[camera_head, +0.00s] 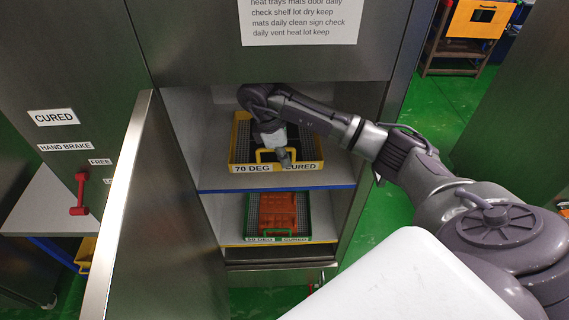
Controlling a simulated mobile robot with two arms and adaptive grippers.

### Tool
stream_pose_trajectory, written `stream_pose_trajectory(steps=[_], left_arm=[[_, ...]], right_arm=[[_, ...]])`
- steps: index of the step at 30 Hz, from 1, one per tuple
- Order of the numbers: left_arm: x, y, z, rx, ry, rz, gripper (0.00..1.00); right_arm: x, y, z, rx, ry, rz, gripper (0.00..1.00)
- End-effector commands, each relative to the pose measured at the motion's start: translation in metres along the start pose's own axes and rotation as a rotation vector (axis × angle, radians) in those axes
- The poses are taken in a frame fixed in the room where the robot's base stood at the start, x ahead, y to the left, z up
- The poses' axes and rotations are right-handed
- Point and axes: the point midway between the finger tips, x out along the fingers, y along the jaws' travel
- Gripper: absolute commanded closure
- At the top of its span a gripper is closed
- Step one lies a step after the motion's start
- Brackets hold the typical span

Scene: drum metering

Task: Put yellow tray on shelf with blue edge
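The yellow tray (240,150), labelled 70 DEG and CURED, sits inside the open metal cabinet on the shelf with the blue edge (277,187). It looks level, with its front wall a little behind the blue edge. A yellow handle stands up at its front. My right gripper (284,158) points down over the front of the tray, at the right side of this handle. My wrist covers part of the tray's inside. The fingers are too small and too hidden to show whether they grip the handle. My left gripper is out of view.
A green tray (247,222) with orange parts (278,213) sits on the lower shelf with a yellow edge (235,245). The open cabinet door (150,220) stands at the left. A red lever (80,195) is further left. Green floor shows at the right.

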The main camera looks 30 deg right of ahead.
Motion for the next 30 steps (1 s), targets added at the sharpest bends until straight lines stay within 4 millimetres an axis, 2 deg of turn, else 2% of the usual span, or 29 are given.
stream_pose_trajectory(steps=[1,5,11,15,26,27,30], left_arm=[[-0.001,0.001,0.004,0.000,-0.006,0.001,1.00],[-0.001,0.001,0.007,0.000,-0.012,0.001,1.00],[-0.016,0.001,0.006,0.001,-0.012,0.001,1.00],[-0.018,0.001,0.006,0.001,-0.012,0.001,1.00],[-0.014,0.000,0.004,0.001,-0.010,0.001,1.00],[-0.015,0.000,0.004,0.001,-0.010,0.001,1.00],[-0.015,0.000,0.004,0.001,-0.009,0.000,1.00]], right_arm=[[-0.002,0.007,0.000,0.004,0.003,0.003,1.00],[-0.001,0.015,0.000,0.001,0.001,0.003,1.00],[0.020,0.014,-0.005,0.000,-0.001,0.000,1.00],[0.031,0.015,-0.009,0.000,0.001,0.003,1.00],[0.037,0.015,-0.010,0.001,0.001,0.004,1.00],[0.037,0.014,-0.009,-0.001,0.000,0.001,0.90],[0.037,0.014,-0.009,-0.001,-0.001,0.001,0.73]])
